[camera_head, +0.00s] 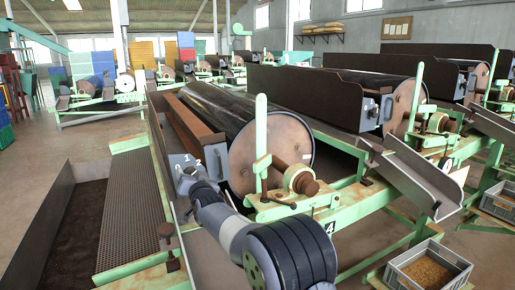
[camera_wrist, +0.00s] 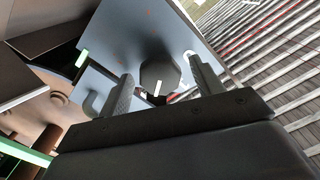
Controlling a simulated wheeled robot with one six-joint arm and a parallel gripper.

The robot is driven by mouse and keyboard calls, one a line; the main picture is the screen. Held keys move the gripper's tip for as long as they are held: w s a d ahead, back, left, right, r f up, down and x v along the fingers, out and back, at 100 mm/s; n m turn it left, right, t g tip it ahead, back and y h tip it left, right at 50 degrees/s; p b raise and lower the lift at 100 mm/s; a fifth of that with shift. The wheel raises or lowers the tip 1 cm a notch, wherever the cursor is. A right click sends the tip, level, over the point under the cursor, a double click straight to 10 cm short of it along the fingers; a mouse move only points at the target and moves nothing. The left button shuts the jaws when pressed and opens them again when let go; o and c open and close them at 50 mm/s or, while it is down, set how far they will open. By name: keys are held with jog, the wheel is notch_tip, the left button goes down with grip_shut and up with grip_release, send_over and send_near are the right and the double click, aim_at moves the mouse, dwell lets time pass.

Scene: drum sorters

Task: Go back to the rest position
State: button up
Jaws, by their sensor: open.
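In the wrist view my gripper (camera_wrist: 159,70) is open, with its two fingers apart. A dark faceted knob (camera_wrist: 158,78) with a white mark shows between the fingers, on a blue-grey panel (camera_wrist: 135,38). I cannot tell whether the fingers touch the knob. In the head view my arm reaches from the bottom edge toward the near drum sorter (camera_head: 270,150). Its end is beside a small plate marked with white digits (camera_head: 187,160), left of the drum's face. My own wrist hides the fingers and knob there.
A green upright lever (camera_head: 261,140) and rusty bearing parts (camera_head: 300,180) stand close right of my arm. A metal chute (camera_head: 415,180) slopes down at the right. A grey crate of grain (camera_head: 428,270) is at bottom right. A mesh-topped trough (camera_head: 130,215) lies left.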

jog(key=shift+n+p, duration=3.5)
jog(key=shift+n, duration=0.8)
jog(key=shift+d, duration=0.1)
